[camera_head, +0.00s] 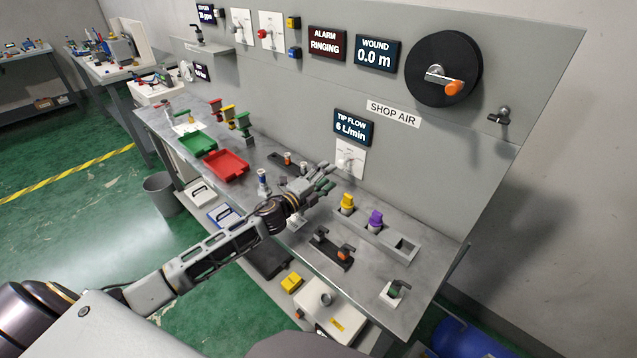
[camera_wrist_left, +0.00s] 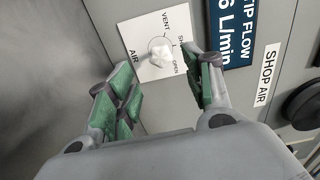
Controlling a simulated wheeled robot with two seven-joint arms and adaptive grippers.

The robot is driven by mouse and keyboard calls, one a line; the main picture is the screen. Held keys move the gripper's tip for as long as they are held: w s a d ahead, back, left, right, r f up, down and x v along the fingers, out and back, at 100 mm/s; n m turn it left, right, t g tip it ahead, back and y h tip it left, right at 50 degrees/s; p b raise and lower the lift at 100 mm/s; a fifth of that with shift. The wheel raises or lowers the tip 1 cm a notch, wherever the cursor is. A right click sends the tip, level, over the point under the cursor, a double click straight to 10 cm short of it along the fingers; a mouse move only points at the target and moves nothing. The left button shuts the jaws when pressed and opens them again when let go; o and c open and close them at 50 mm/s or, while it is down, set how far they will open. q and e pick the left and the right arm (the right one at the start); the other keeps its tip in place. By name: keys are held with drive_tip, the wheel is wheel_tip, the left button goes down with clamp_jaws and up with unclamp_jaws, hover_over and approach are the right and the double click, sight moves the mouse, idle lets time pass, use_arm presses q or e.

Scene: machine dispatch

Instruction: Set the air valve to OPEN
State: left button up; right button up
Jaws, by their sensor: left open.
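The air valve (camera_head: 348,160) is a white plate with a pale knob on the grey upright panel, below the TIP FLOW display (camera_head: 353,125), which reads 6 L/min. In the left wrist view the valve knob (camera_wrist_left: 160,54) shows beside the marks VENT, OPEN and a partly hidden one starting with SH. I cannot tell clearly which mark it points to. My left gripper (camera_head: 326,178) is open and empty, just in front of and slightly below the valve. In the wrist view the green-padded fingers of this gripper (camera_wrist_left: 163,82) are spread, with the knob beyond the gap between them. My right gripper is not in view.
Yellow (camera_head: 347,203) and purple (camera_head: 375,219) pieces stand on the bench to the right of my gripper. A red tray (camera_head: 225,166) and green tray (camera_head: 198,143) lie to the left. A crank reel (camera_head: 444,69) juts from the panel at the upper right.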

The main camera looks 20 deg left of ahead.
use_arm(q)
drive_tip(key=shift+v, duration=1.65)
wheel_tip(320, 180, up, 9)
drive_tip(key=p, duration=0.9)
drive_tip(key=shift+r+p, duration=0.55)
